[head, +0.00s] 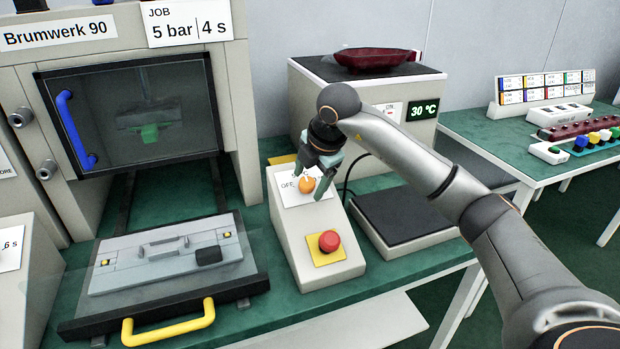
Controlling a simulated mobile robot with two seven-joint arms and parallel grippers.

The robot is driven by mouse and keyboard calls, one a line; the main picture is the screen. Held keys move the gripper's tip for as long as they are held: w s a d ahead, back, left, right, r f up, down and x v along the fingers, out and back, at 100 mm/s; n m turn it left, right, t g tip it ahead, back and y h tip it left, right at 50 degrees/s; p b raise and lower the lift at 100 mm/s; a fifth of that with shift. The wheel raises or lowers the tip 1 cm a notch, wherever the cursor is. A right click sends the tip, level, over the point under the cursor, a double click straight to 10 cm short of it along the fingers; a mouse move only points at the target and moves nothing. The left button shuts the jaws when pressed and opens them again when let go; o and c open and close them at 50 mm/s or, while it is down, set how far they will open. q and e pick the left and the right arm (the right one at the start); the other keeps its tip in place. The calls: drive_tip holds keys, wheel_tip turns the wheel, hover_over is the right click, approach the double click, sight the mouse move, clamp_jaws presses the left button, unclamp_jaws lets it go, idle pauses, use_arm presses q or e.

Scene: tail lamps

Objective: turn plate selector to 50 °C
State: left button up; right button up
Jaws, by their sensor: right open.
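An orange knob (306,185) sits on the upper sloping face of a beige control box, on a white label where "OFF" can be read. The rest of the label is hidden by my gripper. My right gripper (311,188) points down at it, open, with one finger on each side of the knob in the picture. I cannot tell whether the fingers touch it. The display (423,110) on the beige heater unit behind reads 30 °C. Part of that unit's front is hidden by my right arm. My left gripper is not in view.
A red stop button (329,241) on a yellow plate sits lower on the control box. A dark red lens (375,60) lies on the heater's top. The press (140,110) stands left, with a yellow-handled drawer (168,326) in front. A dark pad (405,217) lies right.

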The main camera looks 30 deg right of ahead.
drive_tip(key=v, duration=1.2)
drive_tip(key=shift+r+p, duration=0.25)
drive_tip(key=shift+p, duration=0.2)
drive_tip(key=shift+s, duration=0.1)
